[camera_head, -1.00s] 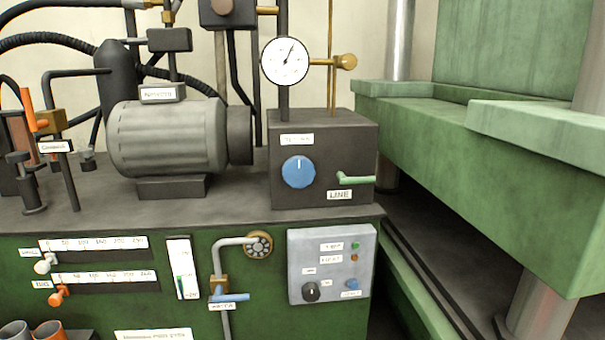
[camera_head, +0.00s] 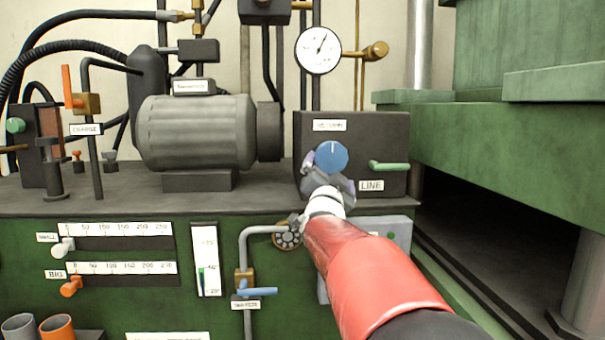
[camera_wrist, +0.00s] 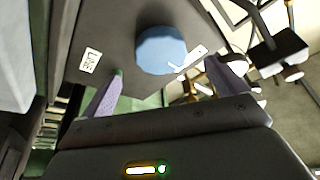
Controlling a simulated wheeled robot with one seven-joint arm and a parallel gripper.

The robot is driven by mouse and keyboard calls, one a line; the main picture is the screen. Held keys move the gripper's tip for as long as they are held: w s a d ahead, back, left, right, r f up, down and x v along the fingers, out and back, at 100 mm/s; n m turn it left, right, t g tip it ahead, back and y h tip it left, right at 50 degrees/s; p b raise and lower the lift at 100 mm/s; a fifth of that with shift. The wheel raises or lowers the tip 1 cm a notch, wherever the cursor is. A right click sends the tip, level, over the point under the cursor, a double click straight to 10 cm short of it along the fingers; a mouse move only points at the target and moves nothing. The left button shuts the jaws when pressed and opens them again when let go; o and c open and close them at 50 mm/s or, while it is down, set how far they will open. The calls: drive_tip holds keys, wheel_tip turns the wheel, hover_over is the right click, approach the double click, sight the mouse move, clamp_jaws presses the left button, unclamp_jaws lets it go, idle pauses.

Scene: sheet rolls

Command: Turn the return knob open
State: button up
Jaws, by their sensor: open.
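The return knob (camera_head: 332,156) is a round blue dial on the front of a dark box, under a small white label. Its white mark points straight up in the head view. My gripper (camera_head: 327,174) is in front of the box, just below the knob, and covers part of the box front. In the wrist view the knob (camera_wrist: 161,49) shows between and beyond the two spread fingers of my gripper (camera_wrist: 173,72). The fingers are open and hold nothing. I cannot tell whether either finger touches the knob.
A green lever (camera_head: 389,166) above the LINE label (camera_head: 371,185) sticks out right of the knob. A gauge (camera_head: 318,50) stands above the box. A motor (camera_head: 195,132) is at left, a green press (camera_head: 500,145) at right. My red arm hides most of the grey panel (camera_head: 400,230).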

sight(332, 160)
drive_tip(key=p+x, duration=0.1)
drive_tip(key=x, duration=0.6)
drive_tip(key=shift+w+d+r, duration=0.1)
drive_tip(key=shift+w+r, duration=0.1)
drive_tip(key=shift+w, duration=0.15)
drive_tip(key=c, duration=1)
